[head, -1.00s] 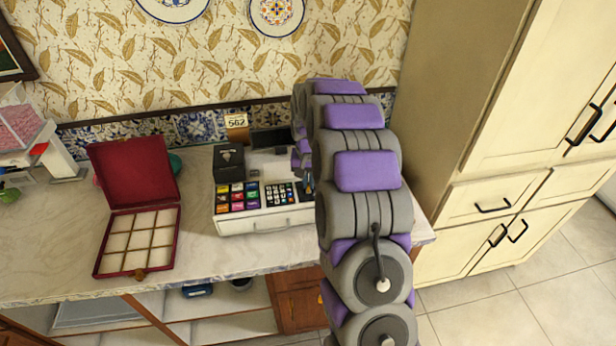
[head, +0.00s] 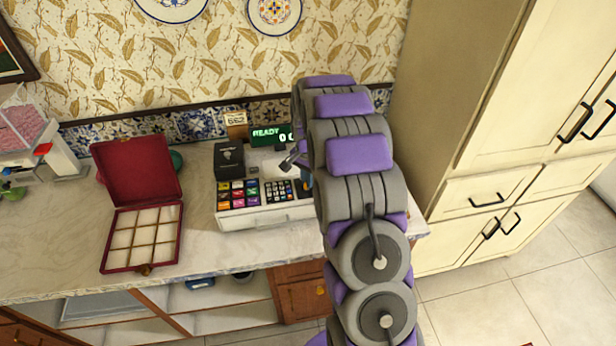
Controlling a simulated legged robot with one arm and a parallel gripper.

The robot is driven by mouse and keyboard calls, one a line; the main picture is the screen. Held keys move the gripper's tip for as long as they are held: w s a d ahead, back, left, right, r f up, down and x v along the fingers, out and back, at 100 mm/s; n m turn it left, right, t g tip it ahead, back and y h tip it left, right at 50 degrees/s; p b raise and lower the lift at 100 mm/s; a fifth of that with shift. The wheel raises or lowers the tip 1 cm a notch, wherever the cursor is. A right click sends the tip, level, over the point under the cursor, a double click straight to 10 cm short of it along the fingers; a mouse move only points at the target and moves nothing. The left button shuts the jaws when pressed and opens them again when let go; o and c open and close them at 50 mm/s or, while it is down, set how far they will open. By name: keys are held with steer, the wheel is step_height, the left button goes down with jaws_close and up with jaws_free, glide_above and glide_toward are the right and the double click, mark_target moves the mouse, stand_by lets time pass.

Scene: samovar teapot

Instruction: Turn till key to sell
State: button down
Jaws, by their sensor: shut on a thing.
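The white till (head: 266,217) stands on the counter, with coloured keys and a number pad on its top and a drawer in front. Its display (head: 272,136) is lit green and reads "READY" with zeros, partly cut off by my arm. My gripper (head: 292,161) shows only in small part at the till's right side, just above the number pad, and is shut. The till key is hidden behind my gripper and arm.
An open red box (head: 141,238) with an empty divided tray stands left of the till. A black box (head: 229,160) sits on the till's back left. A small number card (head: 236,124) stands behind. A tall cream cabinet (head: 480,140) rises at right. Counter between boxes is clear.

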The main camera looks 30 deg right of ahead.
stand_by(0.3)
steer(key=c, duration=1.2)
jaws_free()
steer(key=shift+c, duration=0.2)
step_height(320, 180, up, 17)
steer(key=p, duration=0.2)
steer(key=shift+r, duration=0.15)
